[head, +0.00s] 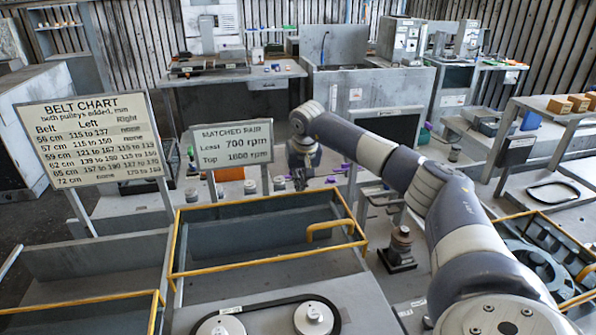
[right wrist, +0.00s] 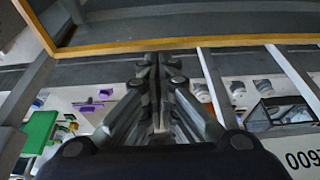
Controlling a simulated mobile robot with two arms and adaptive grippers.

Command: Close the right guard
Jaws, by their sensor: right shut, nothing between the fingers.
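A yellow-edged grey guard (head: 176,250) stands raised in the middle of the head view, with a yellow handle (head: 330,228) on its right part. Another yellow-framed guard (head: 583,297) with a handle lies at the right edge, over dark round parts. I cannot tell for sure which one is the right guard. My right gripper (head: 300,180) is shut and empty, behind the middle guard's far edge. In the right wrist view its closed fingers (right wrist: 152,60) point toward a yellow edge (right wrist: 200,42); contact cannot be told. My left gripper is not in view.
Two pale pulleys with a black belt (head: 268,302) sit at the bottom middle. A belt chart sign (head: 92,140) and a matched pair sign (head: 232,145) stand on posts at the left. A dark clamp-like fixture (head: 398,250) stands between the middle and right guards.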

